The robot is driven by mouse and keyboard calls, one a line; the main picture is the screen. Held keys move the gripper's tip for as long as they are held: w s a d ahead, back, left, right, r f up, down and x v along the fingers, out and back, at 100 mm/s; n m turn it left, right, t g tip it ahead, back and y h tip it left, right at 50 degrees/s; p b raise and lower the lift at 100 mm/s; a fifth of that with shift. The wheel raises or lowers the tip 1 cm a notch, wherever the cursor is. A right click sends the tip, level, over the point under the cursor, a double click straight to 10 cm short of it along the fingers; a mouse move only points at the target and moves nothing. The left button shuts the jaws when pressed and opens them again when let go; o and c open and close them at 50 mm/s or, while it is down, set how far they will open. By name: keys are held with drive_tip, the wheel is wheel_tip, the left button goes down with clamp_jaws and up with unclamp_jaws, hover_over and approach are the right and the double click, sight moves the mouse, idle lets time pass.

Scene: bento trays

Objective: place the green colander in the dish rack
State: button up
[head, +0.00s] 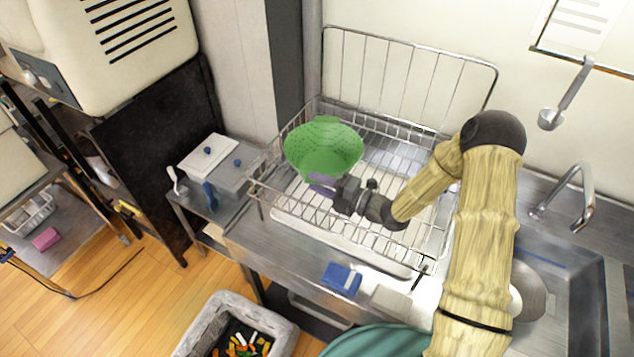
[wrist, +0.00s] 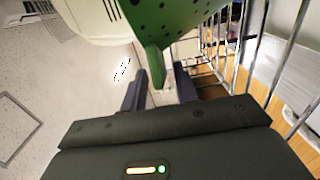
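The green colander (head: 322,150) is at the left end of the wire dish rack (head: 395,125), with its lower part within the rack's outline in the head view. I cannot tell whether it rests on the wires. My gripper (head: 320,184) is just in front of its near side. In the wrist view, the colander (wrist: 177,18) fills the top middle, and its green handle (wrist: 153,62) points down between the fingertips of my gripper (wrist: 161,90). The fingers stand apart, with a visible gap between the handle and the right finger.
A sink with a faucet (head: 582,190) is at the right. A blue sponge (head: 342,279) lies on the counter's front edge. A bin (head: 205,318) stands on the floor. A ladle (head: 565,95) hangs at the upper right.

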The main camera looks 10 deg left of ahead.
drive_tip(key=b+v, duration=0.1)
drive_tip(key=v, duration=0.2)
drive_tip(key=b+v, duration=0.1)
drive_tip(key=v, duration=0.1)
drive_tip(key=shift+s+d+f, duration=0.1)
drive_tip(key=shift+d+f, duration=0.1)
drive_tip(key=shift+d, duration=0.15)
drive_tip(key=shift+s+d+r, duration=0.15)
drive_tip(key=shift+d, duration=0.2)
